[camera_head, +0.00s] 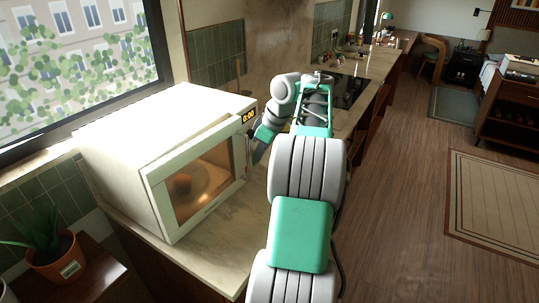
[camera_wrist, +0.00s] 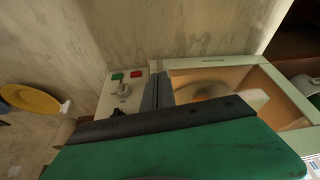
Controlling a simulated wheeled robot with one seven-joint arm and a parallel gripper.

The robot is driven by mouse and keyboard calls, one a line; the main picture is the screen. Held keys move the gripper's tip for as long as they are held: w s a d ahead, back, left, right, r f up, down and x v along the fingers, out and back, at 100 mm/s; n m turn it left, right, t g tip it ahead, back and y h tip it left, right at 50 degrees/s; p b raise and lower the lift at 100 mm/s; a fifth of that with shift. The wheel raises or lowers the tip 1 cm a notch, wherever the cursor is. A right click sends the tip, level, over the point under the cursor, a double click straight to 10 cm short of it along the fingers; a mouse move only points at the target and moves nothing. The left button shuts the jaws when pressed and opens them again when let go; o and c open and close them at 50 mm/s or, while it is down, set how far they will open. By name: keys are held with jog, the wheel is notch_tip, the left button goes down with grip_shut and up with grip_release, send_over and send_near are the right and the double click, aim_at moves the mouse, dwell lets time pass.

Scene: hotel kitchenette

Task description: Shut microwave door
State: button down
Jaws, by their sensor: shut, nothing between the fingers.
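The white microwave (camera_head: 165,125) stands on the counter below the window. Its framed glass door (camera_head: 195,185) faces the room and looks closed or nearly closed; I cannot tell whether a thin gap is left. A lit interior with an orange-brown item shows through the glass. The door (camera_wrist: 225,62) also shows in the wrist view, beside the control panel (camera_wrist: 125,90) with green and red buttons and a knob. My gripper (camera_head: 255,153) is at the panel side of the microwave front. In the wrist view its shut, empty fingers (camera_wrist: 157,92) are close to the door's panel-side edge; contact is unclear.
The counter (camera_head: 215,240) is bare in front of the microwave. A potted plant (camera_head: 60,255) stands at lower left. A cooktop (camera_head: 345,90) lies farther along the counter. A yellow round object (camera_wrist: 30,100) shows in the wrist view. Wooden floor (camera_head: 400,210) is open at right.

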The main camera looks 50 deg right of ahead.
jog(key=shift+w+a, duration=0.15)
jog(key=shift+w, duration=0.2)
jog(key=w+p, duration=0.2)
jog(key=w, duration=0.1)
jog(key=shift+r, duration=0.15)
